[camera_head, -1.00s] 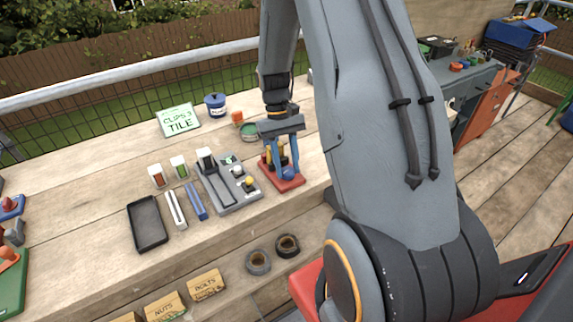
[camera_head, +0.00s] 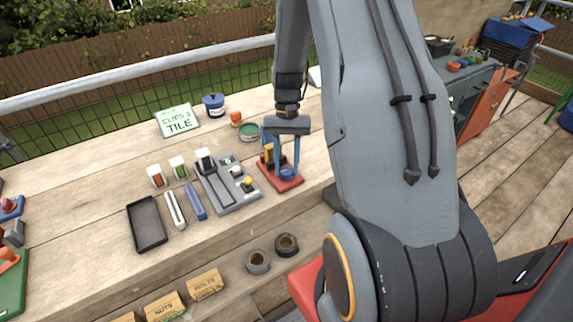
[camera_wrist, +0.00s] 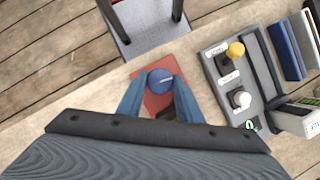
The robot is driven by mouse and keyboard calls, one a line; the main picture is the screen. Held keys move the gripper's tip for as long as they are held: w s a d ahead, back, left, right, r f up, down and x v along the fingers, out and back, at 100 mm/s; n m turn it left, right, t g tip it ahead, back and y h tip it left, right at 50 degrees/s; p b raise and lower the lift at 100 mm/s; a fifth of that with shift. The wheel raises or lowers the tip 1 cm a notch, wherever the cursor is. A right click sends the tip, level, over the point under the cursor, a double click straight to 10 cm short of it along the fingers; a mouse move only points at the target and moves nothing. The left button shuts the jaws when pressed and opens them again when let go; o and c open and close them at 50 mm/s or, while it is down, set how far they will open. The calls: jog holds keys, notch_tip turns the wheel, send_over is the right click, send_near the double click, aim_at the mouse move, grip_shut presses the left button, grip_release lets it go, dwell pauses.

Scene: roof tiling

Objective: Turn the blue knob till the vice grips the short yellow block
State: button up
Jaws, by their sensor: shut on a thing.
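The blue knob (camera_wrist: 160,81) sits on the red vice base (camera_head: 282,183) and has a pale mark across its top in the wrist view. My gripper (camera_wrist: 158,88) has its two blue fingers on either side of the knob and is shut on it. In the head view my gripper (camera_head: 283,168) comes down from above onto the knob (camera_head: 287,174). A yellow block (camera_head: 268,152) shows behind the fingers at the vice. Whether the jaws touch it cannot be told. In the wrist view my gripper body hides most of the vice.
A grey tray (camera_head: 239,207) with a yellow knob and a white knob stands left of the vice. A green-lidded tin (camera_head: 249,133) and an orange item (camera_head: 236,117) lie behind. Tape rolls (camera_head: 257,262) are on the lower shelf.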

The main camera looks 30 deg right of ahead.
jog(key=shift+w+r, duration=0.1)
jog(key=o, duration=0.7)
jog(key=shift+o, duration=0.2)
jog(key=b+v, duration=0.2)
jog(key=v, duration=0.5)
jog(key=shift+r, duration=0.35)
jog(key=shift+d, duration=0.1)
jog(key=s+a+r+n+t+h, duration=0.2)
jog(key=s+a+n+t, duration=0.3)
jog(key=s+a, duration=0.6)
jog(key=a+r+n, duration=0.1)
jog(key=a, duration=0.3)
jog(key=shift+s+r+n+h, duration=0.25)
jog(key=shift+s+n+h, duration=0.05)
jog(key=shift+s, duration=0.05)
